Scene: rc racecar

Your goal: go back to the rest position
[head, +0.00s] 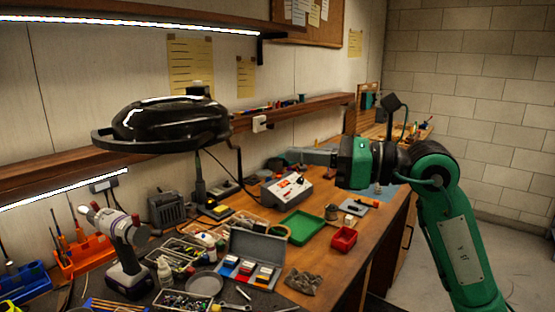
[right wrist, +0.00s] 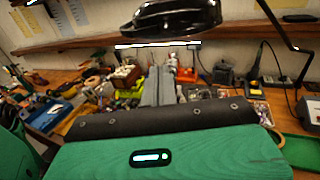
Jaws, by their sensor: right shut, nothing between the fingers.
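My right arm, green and black, rises from the lower right in the head view. Its gripper (head: 312,156) points left over the workbench (head: 340,270) and looks empty. In the right wrist view the two grey fingers (right wrist: 159,86) lie side by side, shut, with nothing held between them. The green hand housing fills the bottom of that view. My left gripper is not in view.
A black magnifier lamp (head: 170,122) hangs over the bench at left. A cordless drill (head: 125,250), a grey open case (head: 250,262), a green tray (head: 302,226) and a red bin (head: 343,239) stand on the bench. Floor at right is clear.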

